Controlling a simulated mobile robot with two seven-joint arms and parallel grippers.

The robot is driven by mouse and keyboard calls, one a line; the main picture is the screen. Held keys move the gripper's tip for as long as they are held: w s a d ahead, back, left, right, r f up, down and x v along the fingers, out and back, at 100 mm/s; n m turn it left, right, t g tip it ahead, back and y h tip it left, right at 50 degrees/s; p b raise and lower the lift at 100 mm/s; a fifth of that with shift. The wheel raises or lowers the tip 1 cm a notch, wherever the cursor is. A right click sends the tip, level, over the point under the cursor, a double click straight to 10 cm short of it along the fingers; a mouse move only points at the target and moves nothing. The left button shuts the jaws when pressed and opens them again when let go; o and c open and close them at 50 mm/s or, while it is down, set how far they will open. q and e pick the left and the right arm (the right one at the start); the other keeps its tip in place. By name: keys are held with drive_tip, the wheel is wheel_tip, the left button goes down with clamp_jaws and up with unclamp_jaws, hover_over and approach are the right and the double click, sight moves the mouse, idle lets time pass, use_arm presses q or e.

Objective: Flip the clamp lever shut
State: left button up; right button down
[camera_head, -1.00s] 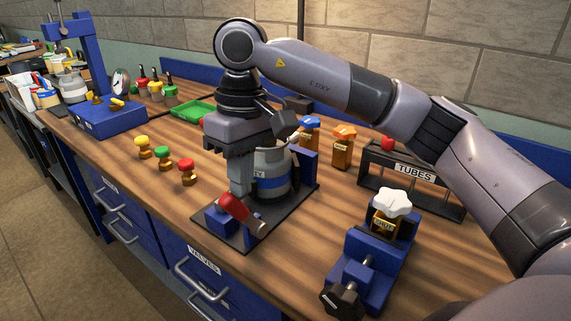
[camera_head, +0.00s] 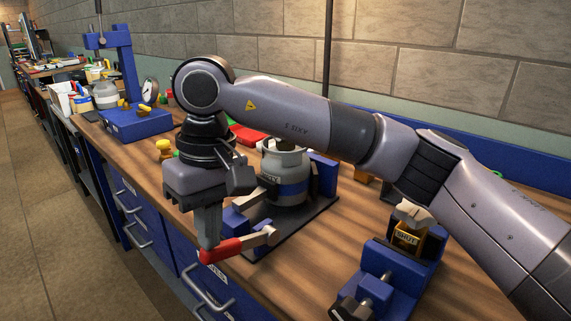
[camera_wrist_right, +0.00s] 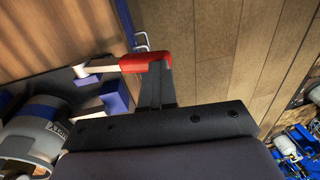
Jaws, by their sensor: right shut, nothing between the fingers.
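The clamp lever has a red handle (camera_head: 221,250) on a pale metal arm (camera_head: 258,239). It points out past the bench's front edge and looks close to level. The clamp has blue blocks (camera_head: 237,220) on a dark base plate (camera_head: 318,214), beside a grey canister with a blue band (camera_head: 291,178). My right gripper (camera_head: 209,240) points down, shut and empty, its fingertips at the red handle. In the right wrist view the fingertips (camera_wrist_right: 153,82) overlap or touch the handle (camera_wrist_right: 146,62); exact contact is unclear. My left gripper is not in view.
A blue vise (camera_head: 384,277) holding an amber bottle (camera_head: 407,238) stands to the right. A blue press (camera_head: 131,118) stands farther left along the bench. Drawer handles (camera_head: 208,298) stick out below the front edge. My right arm hides part of the bench.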

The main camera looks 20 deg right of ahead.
drive_tip(key=shift+s+a+f, duration=0.3)
drive_tip(key=shift+s+f, duration=0.05)
drive_tip(key=shift+f, duration=0.35)
drive_tip(key=shift+a, duration=0.1)
wheel_tip(320, 180, up, 8)
drive_tip(key=d, duration=0.1)
drive_tip(key=shift+w+d+r, duration=0.2)
drive_tip(key=shift+w+d, duration=0.05)
drive_tip(key=shift+w, duration=0.1)
